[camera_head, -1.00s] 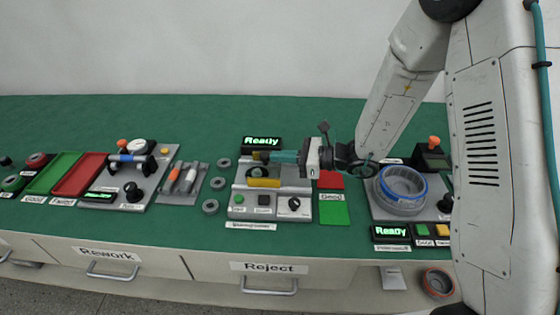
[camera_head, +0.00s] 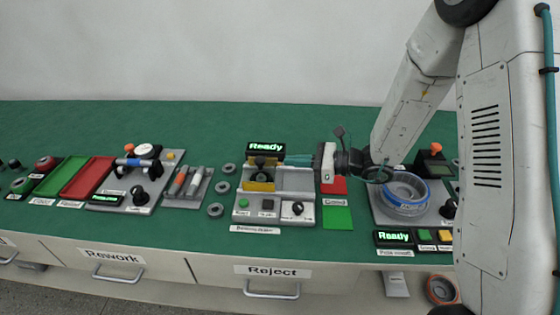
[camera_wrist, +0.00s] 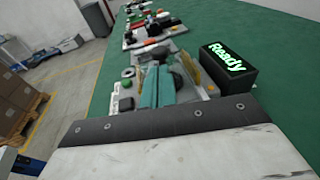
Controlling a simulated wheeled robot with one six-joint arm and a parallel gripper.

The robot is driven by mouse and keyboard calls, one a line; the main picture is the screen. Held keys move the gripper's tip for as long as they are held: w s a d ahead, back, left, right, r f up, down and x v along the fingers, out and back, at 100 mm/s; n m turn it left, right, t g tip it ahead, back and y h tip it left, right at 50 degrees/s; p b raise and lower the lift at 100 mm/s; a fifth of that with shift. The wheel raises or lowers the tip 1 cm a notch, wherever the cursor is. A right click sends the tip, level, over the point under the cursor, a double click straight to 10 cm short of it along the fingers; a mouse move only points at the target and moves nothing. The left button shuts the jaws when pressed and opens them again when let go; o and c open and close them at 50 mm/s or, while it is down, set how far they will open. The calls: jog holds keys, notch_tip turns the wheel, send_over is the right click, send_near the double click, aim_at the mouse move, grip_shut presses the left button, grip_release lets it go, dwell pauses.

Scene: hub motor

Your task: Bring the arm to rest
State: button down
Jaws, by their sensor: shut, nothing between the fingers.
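My gripper (camera_head: 298,160) is above the right part of the grey balancing station (camera_head: 277,208), with its teal fingers together and pointing left. Nothing shows between them. In the wrist view the teal fingers (camera_wrist: 157,87) stand side by side, with the station's controls beyond. My arm reaches in from the right side of the head view. The station has a yellow part (camera_head: 261,183) at its left and a lit "Ready" display (camera_head: 265,147) behind it.
A grey ring with a blue band (camera_head: 405,193) sits on the right station, close to my wrist. A red pad (camera_head: 334,185) and green pad (camera_head: 337,217) lie between the stations. Grey rings (camera_head: 215,209) and marker-like tools (camera_head: 187,182) lie left. The table's back is clear.

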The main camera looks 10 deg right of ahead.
jog(key=v, duration=0.9)
jog(key=s+r+n+g+h, duration=0.2)
jog(key=s+n+g+h, duration=0.1)
jog(key=s+n+g, duration=0.4)
jog(key=s+r+n+g+h, duration=0.2)
jog(key=s+n, duration=0.3)
jog(key=s, duration=0.4)
jog(key=s+d+r+n+t+h, duration=0.4)
jog(key=s+d+r+n+h, duration=0.3)
jog(key=s+r+n+h, duration=0.3)
notch_tip(320, 180, up, 2)
jog(key=shift+s+d+t, duration=0.2)
jog(key=shift+s+t, duration=0.2)
jog(key=shift+s, duration=0.2)
